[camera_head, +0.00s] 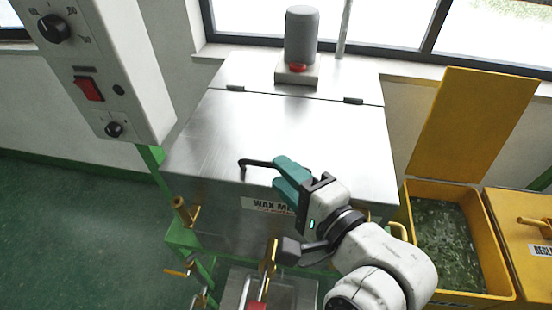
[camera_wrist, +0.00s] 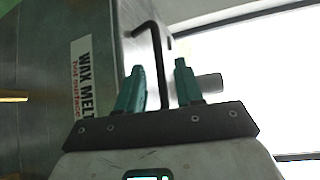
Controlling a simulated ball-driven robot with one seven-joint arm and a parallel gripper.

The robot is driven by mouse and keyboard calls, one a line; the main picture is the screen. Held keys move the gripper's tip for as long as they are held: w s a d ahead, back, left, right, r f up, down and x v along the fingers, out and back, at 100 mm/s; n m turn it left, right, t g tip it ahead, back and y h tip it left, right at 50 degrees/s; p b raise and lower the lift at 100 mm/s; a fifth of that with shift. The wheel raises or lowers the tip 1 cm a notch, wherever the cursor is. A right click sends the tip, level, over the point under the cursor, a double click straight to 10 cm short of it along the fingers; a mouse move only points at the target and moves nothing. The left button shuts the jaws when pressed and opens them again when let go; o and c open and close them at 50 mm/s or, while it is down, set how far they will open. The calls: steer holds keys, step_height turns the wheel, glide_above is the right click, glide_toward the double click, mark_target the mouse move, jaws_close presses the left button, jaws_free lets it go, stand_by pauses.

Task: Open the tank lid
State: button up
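The tank lid (camera_head: 300,125) is a flat brushed-steel panel on top of the wax tank (camera_head: 220,205), lying shut with two dark hinges along its back edge. A thin black bent handle (camera_head: 256,163) sits at its front edge; it also shows in the wrist view (camera_wrist: 157,55). My gripper (camera_head: 279,171) is at the handle, its teal fingers partly covering it in the head view. In the wrist view my gripper (camera_wrist: 160,66) is open, with the handle's bar between the two fingers and a visible gap on each side. The handle's right end is hidden in the head view.
A white control box (camera_head: 100,70) with knobs and a red switch stands at the left. A grey cylinder (camera_head: 300,38) stands behind the lid hinges. At the right is an open yellow bin (camera_head: 497,240) with green bits inside. Brass valves (camera_head: 183,212) are below the tank front.

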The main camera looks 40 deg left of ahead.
steer(key=shift+x, duration=2.1)
jaws_close()
